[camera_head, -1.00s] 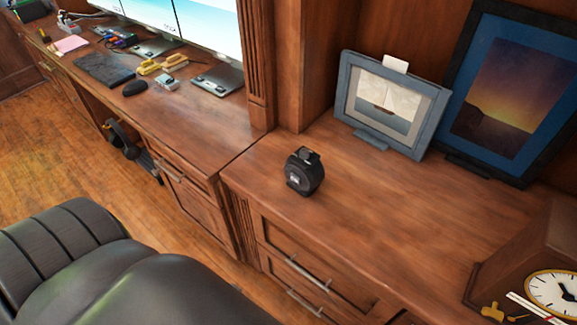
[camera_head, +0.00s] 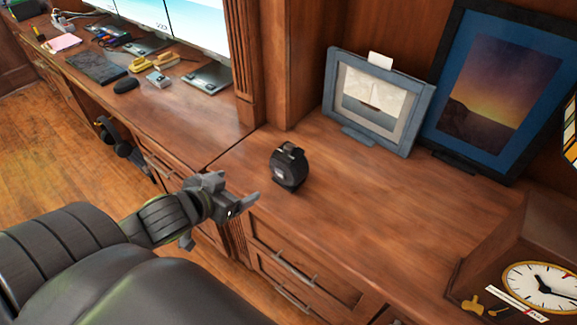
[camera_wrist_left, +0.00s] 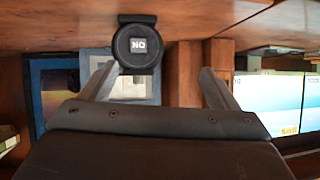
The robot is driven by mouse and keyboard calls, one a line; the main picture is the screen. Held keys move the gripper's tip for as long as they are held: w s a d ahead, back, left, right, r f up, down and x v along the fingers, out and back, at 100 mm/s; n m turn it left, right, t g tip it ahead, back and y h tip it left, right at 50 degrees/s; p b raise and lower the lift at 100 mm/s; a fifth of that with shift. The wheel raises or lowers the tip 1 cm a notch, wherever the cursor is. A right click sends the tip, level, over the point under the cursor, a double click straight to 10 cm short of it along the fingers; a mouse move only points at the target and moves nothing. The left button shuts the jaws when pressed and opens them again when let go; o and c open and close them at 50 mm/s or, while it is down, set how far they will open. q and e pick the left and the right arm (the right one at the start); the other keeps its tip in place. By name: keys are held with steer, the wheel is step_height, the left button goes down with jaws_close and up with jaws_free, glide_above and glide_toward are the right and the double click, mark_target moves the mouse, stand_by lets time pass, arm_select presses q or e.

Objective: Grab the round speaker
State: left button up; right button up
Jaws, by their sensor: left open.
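The round speaker (camera_head: 289,168) is a small black device with a grey label, standing on the wooden cabinet top near its front edge. My left gripper (camera_head: 221,222) is in front of that edge, to the lower left of the speaker, open and empty. In the left wrist view, which looks upside down, the speaker (camera_wrist_left: 137,45) shows beyond the two spread fingers (camera_wrist_left: 158,82), nearer the left finger and apart from both. My right gripper is not in view.
A grey-framed picture (camera_head: 378,98) and a blue-matted picture (camera_head: 500,90) stand behind the speaker. A wooden clock (camera_head: 540,287) is at the right. Monitors (camera_head: 175,25) and small items fill the left desk. The cabinet top around the speaker is clear.

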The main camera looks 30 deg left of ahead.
arm_select(q)
step_height(320, 180, up, 4)
steer(key=w+d+m+t+h, duration=0.1)
steer(key=w+t+h, duration=0.1)
steer(key=b, duration=0.3)
glide_toward(293, 149)
steer(key=w+f, duration=0.1)
steer(key=w, duration=0.1)
steer(key=w+f, duration=0.1)
steer(key=w+a+f, duration=0.1)
steer(key=w, duration=0.1)
steer(key=shift+w+f, duration=0.35)
steer(key=shift+h, duration=0.3)
steer(key=x, duration=0.5)
steer(key=shift+w+b, duration=0.35)
steer(key=shift+c, duration=0.4)
steer(key=shift+s, duration=0.1)
steer(key=c, duration=1.6)
